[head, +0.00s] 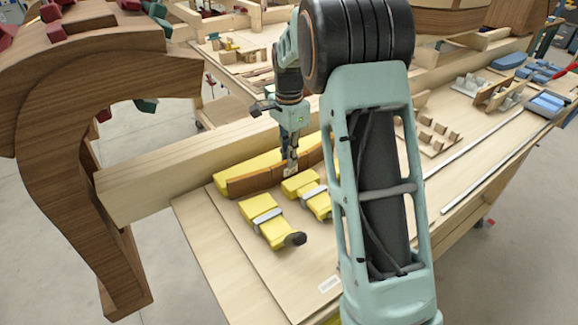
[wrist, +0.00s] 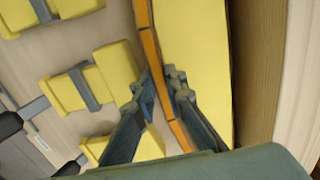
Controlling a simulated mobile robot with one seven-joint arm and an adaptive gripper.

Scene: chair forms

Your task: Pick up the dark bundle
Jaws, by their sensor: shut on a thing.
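The dark bundle (head: 255,182) is a long, slightly curved brown piece lying on the wooden worktable (head: 245,275), along the front of a long yellow form (head: 240,166). My gripper (head: 290,168) points down onto it near its middle. In the wrist view, the fingertips of my gripper (wrist: 162,82) are shut on the bundle (wrist: 148,45), one on each side. Its orange edge shows between them. The right finger lies between the bundle and the yellow form (wrist: 195,50). The bundle's underside is hidden, and I cannot tell whether it is lifted.
Several yellow blocks with grey straps (head: 267,220) lie in front of the bundle, close to my gripper. A thick wooden beam (head: 150,180) runs behind the yellow form. A large curved wooden frame (head: 70,170) stands at the left. The table's front-left area is bare.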

